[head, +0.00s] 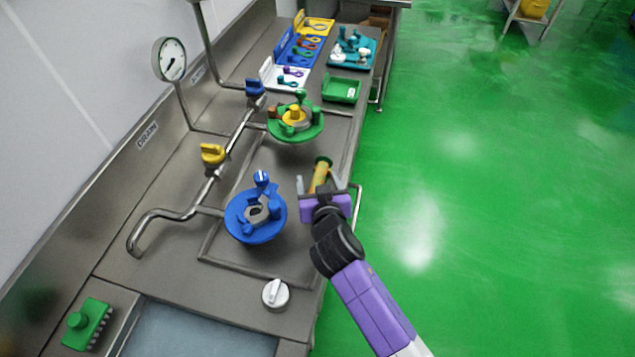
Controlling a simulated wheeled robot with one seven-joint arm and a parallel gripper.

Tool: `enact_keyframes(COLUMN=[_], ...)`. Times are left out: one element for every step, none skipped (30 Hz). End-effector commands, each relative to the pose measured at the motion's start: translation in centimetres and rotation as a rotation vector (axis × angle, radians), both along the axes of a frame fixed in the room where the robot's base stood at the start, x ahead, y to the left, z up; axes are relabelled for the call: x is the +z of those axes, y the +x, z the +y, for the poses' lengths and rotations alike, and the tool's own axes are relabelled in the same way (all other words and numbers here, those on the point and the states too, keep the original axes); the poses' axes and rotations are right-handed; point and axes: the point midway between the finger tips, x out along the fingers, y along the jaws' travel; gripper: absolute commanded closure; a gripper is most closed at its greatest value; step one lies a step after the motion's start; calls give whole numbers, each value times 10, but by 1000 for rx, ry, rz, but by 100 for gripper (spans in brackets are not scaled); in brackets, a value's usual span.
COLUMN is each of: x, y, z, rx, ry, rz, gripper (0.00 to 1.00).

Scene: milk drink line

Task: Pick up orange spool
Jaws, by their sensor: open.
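A yellow-orange, spool-like cylinder (319,175) with a dark green end lies or stands near the right edge of the steel counter; it is the only thing here that resembles the orange spool. My gripper (318,181) is open, with one grey finger on each side of the cylinder in this view. I cannot tell whether the fingers touch it or how high they are above the counter. The purple gripper body hides the cylinder's near end.
A blue valve assembly (240,222) stands left of my gripper, and a green one (311,131) stands beyond it. A green tray (341,90) and a teal tray (371,48) lie farther back. A white knob (275,295) sits in front. Open green floor lies to the right.

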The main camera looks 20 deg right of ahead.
Motion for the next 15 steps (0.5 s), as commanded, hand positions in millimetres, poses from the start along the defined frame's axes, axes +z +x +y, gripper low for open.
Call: enact_keyframes(x=[0, 0, 0, 0, 0, 0, 0, 0, 0, 0, -1, -1, -1, -1, -1], y=[0, 0, 0, 0, 0, 0, 0, 0, 0, -1, -1, -1, -1, -1, -1], z=[0, 0, 0, 0, 0, 0, 0, 0, 0, 0, 0, 0, -1, -1, -1], rx=[0, 0, 0, 0, 0, 0, 0, 0, 0, 0, -1, -1, -1, -1, -2], ry=[0, 0, 0, 0, 0, 0, 0, 0, 0, 0, -1, -1, -1, -1, -1], rz=[0, 0, 0, 0, 0, 0, 0, 1, 1, 1, 1, 2, 2, 2, 3], gripper=[35, 41, 49, 55, 61, 68, 74, 80, 88, 94, 100, 100, 100, 100, 100])
